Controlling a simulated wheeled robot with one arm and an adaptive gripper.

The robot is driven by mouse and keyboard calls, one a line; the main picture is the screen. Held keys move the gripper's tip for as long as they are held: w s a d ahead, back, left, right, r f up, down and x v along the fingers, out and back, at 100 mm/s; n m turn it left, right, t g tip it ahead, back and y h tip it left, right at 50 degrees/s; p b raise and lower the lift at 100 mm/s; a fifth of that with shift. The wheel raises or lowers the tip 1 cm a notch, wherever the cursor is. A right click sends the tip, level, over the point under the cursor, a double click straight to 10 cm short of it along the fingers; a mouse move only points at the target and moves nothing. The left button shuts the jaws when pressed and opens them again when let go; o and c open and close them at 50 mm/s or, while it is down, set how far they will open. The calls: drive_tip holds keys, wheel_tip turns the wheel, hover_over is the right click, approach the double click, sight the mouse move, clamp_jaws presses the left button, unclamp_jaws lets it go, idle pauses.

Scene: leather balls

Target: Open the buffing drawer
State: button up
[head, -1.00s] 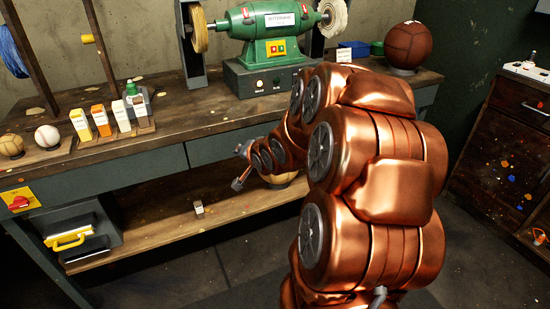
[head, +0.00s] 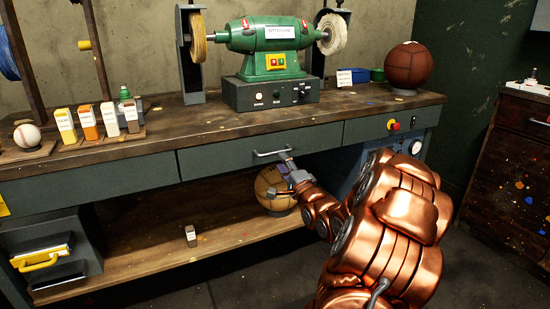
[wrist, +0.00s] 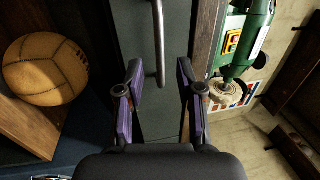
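The grey drawer (head: 225,158) beneath the green buffing machine is shut, its front flush with the bench. Its silver bar handle (head: 272,152) lies across the front in the head view. My gripper (head: 286,162) is at the handle's right part, just below and in front of it. In the wrist view my gripper (wrist: 161,76) is open, with its purple-padded fingers apart. The handle (wrist: 158,45) runs upright in that picture, its near end in line with the gap between the fingers. Neither finger visibly closes on it; exact depth is unclear.
A tan ball (head: 270,190) sits on the lower shelf (head: 160,238), partly behind my arm; it also shows in the wrist view (wrist: 45,70). The buffing machine (head: 270,50) stands on the bench top. A red button (head: 394,125) is right of the drawer.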

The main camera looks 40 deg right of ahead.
sight(275, 153)
drive_tip(key=shift+b+x, duration=0.85)
drive_tip(key=shift+x, duration=2.3)
clamp_jaws()
